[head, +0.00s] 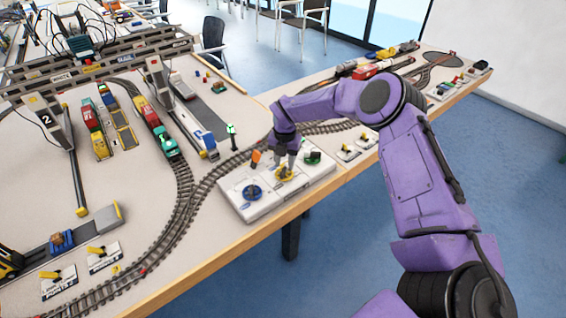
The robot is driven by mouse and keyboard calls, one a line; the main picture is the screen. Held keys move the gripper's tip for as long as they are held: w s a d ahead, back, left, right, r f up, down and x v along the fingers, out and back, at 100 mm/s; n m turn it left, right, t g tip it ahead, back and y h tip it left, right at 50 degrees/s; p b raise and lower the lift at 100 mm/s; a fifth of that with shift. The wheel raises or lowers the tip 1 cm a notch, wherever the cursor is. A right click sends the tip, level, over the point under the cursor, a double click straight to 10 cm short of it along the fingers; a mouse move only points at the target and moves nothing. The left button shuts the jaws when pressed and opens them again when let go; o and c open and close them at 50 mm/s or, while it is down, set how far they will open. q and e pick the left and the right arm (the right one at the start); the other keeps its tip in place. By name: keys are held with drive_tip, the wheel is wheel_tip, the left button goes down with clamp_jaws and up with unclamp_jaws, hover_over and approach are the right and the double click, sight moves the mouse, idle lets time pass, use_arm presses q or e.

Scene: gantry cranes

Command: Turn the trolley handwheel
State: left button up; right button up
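A white control panel (258,210) lies at the front edge of the table. It carries a blue handwheel (252,192), a yellow handwheel (285,175) and a green handwheel (312,158). I cannot read which one is marked as the trolley handwheel. My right gripper (287,168) points down at the yellow handwheel, with its fingertips at or just above it. The fingers partly hide that wheel, and I cannot tell whether they grip it. My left gripper is out of view.
An orange piece (256,156) stands on the panel beside my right gripper. Curved rail track (186,200) runs left of the panel. A gantry crane (100,65) spans trains at the back left. Small lever boxes (348,152) sit right of the panel.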

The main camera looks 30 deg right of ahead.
sight(284, 168)
drive_tip(key=shift+a+f, duration=0.1)
drive_tip(key=shift+f, duration=1.3)
clamp_jaws()
drive_tip(key=shift+f+n+b, duration=0.2)
drive_tip(key=shift+n+b, duration=1)
drive_tip(key=shift+b, duration=0.05)
drive_tip(key=n+b, duration=0.2)
drive_tip(key=shift+n, duration=0.3)
drive_tip(key=n+b, duration=0.1)
drive_tip(key=n, duration=0.2)
drive_tip(key=shift+r, duration=0.15)
drive_tip(key=shift+r+n+b, duration=0.1)
drive_tip(key=shift+n+b, duration=0.4)
drive_tip(key=shift+n, duration=1.2)
